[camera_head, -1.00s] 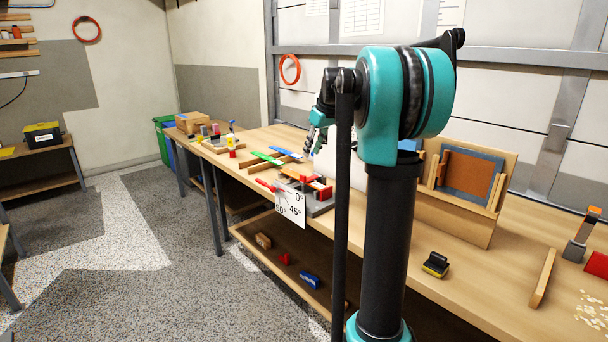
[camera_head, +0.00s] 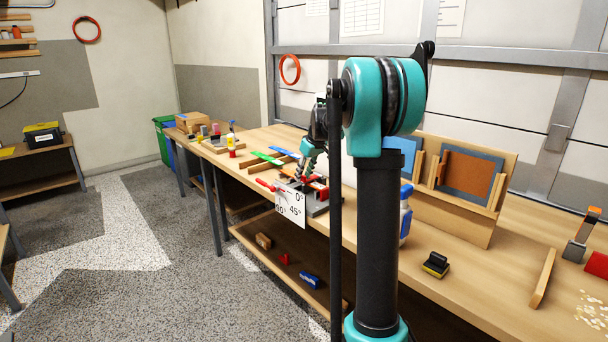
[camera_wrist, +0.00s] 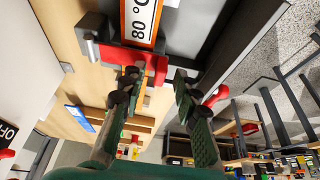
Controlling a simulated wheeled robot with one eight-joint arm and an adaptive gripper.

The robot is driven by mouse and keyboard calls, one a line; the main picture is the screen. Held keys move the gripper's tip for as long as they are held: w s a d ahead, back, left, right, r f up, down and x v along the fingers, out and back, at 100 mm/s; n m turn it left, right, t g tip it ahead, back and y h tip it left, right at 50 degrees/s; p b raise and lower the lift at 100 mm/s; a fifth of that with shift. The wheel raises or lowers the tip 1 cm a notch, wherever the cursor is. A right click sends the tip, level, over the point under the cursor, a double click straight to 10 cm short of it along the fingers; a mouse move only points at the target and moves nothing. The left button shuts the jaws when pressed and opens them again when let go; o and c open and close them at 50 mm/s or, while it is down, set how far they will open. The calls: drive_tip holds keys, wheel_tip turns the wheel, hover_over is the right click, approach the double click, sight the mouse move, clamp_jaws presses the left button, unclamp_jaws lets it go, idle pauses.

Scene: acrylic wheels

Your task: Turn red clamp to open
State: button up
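A fixture with red parts (camera_head: 323,192) stands on the workbench behind an angle card (camera_head: 291,207). A red handle (camera_head: 265,185) sticks out to its left. In the wrist view a red bracket-like piece (camera_wrist: 155,66) lies across the fixture, beside an orange-and-white scale (camera_wrist: 140,22). Another red piece (camera_wrist: 217,96) shows behind the right finger. I cannot tell for sure which red part is the clamp. My gripper (camera_wrist: 157,80) is open, with nothing between its fingers. Its left fingertip is close to the red bracket; contact is unclear. In the head view my gripper (camera_head: 308,155) is just above the fixture.
Green and blue strips (camera_head: 268,158) lie on wood left of the fixture. A blue-capped bottle (camera_head: 405,220) and a wooden panel rack (camera_head: 460,215) stand to the right. A black-and-yellow item (camera_head: 436,265) lies on the bench. A lower shelf holds several small blocks.

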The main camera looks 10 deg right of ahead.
drive_tip(key=shift+c, duration=0.5)
clamp_jaws()
